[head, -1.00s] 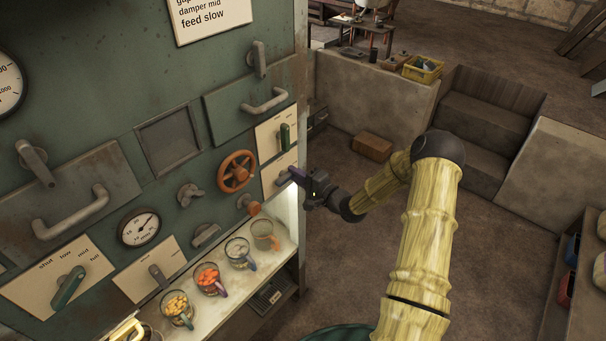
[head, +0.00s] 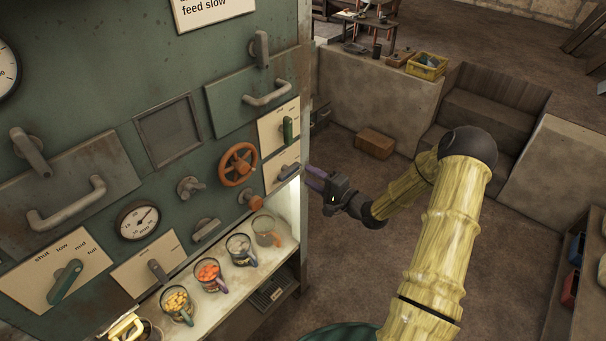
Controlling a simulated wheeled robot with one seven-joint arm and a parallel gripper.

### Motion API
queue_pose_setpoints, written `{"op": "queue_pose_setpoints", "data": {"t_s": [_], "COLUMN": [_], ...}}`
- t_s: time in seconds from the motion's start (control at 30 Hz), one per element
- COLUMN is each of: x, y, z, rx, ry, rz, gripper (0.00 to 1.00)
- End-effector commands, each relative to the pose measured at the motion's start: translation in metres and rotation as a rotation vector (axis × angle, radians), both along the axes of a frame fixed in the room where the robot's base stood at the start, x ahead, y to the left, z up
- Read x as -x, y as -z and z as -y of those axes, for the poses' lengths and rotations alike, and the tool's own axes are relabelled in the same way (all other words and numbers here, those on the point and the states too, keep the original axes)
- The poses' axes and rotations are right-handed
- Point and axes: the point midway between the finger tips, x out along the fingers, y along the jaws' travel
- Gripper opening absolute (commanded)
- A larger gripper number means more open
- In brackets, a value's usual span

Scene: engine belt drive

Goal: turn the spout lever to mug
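A small pale plate with a short grey lever (head: 289,171) sits at the right edge of the green machine front. The lever lies nearly level, tilted slightly up to the right. Its label is too small to read, so I cannot confirm that it is the spout lever. Whether the fingers are open or shut is unclear. Several glass mugs stand on the lit shelf below, among them one with orange pieces (head: 208,272) and a nearly clear one (head: 267,231).
Another plate above has an upright green lever (head: 287,130). An orange handwheel (head: 238,165) and an orange knob (head: 250,197) are to the left. A plate marked shut, low, mid, full has a green lever (head: 65,281). The floor right of the machine is open.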

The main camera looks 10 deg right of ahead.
Motion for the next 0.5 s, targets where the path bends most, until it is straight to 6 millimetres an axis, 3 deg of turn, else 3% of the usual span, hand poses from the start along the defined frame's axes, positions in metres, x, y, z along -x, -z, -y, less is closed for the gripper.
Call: {"op": "queue_pose_setpoints", "data": {"t_s": [0.5], "x": [0.081], "y": [0.001], "z": [0.061], "rx": [0.001], "ry": [0.003], "rz": [0.001], "gripper": [0.4]}}
